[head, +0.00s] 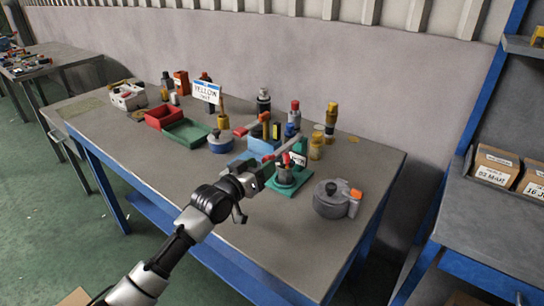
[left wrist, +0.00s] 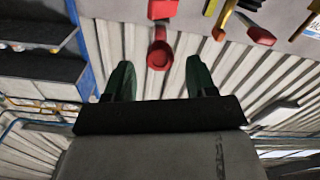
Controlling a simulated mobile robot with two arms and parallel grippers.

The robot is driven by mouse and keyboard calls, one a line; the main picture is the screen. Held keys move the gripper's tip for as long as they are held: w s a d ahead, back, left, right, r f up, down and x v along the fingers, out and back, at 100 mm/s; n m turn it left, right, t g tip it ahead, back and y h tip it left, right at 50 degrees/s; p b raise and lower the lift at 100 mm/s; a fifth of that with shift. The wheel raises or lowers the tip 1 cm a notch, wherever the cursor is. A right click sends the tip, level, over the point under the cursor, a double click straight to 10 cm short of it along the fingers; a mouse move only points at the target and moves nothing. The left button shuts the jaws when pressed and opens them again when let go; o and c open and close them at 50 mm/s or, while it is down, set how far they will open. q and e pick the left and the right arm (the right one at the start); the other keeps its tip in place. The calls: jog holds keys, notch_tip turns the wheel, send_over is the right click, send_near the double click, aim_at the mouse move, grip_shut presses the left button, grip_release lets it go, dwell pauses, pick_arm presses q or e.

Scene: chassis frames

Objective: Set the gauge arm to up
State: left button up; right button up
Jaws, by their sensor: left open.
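A blue round device (head: 221,142) with a red-tipped lever stands farther back. A grey round device (head: 335,199) with an orange part stands to the right. I cannot tell which of these bears the gauge arm. My right gripper is out of view.
Red (head: 160,117) and green (head: 188,132) trays lie to the left. The bench front (head: 290,250) is clear. Another bench with cardboard boxes (head: 494,167) stands at right.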

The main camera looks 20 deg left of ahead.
aim_at(272, 156)
pick_arm(q)
jog(key=x, duration=0.4)
jog(key=shift+w, duration=0.2)
jog(key=shift+w+d, duration=0.2)
jog(key=shift+w, duration=0.2)
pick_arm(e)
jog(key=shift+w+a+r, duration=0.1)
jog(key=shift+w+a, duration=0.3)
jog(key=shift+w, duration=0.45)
pick_arm(q)
jog(key=c, duration=0.4)
grip_shut()
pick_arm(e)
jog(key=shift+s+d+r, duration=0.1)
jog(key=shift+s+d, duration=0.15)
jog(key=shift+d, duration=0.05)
